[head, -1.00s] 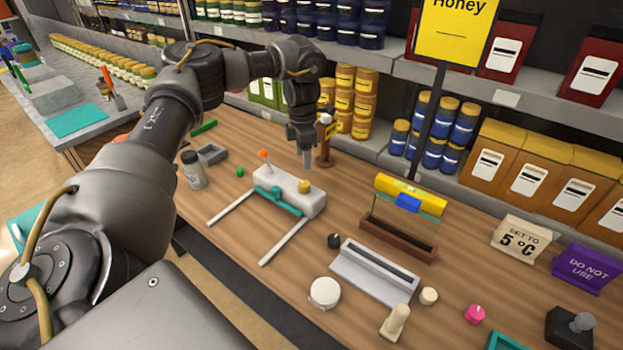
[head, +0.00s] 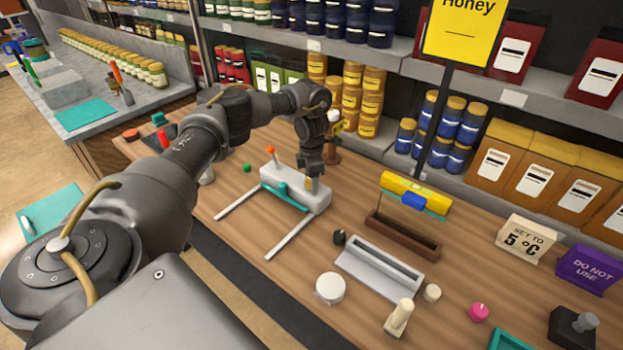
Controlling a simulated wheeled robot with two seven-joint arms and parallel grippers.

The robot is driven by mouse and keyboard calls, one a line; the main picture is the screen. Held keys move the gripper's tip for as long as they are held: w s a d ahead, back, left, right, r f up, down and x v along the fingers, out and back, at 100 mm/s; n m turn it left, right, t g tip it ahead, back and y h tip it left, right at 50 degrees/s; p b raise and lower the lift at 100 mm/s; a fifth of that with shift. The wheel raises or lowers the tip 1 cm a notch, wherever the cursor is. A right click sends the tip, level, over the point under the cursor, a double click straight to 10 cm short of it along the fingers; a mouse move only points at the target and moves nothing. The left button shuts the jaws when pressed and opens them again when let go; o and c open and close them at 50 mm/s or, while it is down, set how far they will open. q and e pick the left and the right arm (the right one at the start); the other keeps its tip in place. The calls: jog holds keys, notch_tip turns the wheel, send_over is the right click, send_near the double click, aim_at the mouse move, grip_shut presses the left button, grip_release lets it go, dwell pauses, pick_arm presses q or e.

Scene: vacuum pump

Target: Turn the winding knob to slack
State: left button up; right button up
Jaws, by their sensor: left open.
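A white device (head: 280,187) with two long legs, a teal bar (head: 285,197) and an orange-tipped stick (head: 270,151) stands on the wooden counter. A small gold knob, likely the winding knob (head: 313,188), sits on its right end, mostly hidden by my left gripper. My left gripper (head: 312,180) points down at this knob with its jaws open. The fingertips are at the knob's height or just above; I cannot tell whether they touch it. My right gripper is not in view.
Right of the device are a black knob (head: 339,237), a grey tray (head: 380,268), a white round piece (head: 330,287) and a brown stand with a yellow roll (head: 414,190). A small brown post (head: 333,152) stands close behind my gripper. Shelves line the back.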

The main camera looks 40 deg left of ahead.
pick_arm(q)
jog(key=shift+s+r, duration=0.1)
jog(key=c, duration=1)
jog(key=shift+o, duration=0.2)
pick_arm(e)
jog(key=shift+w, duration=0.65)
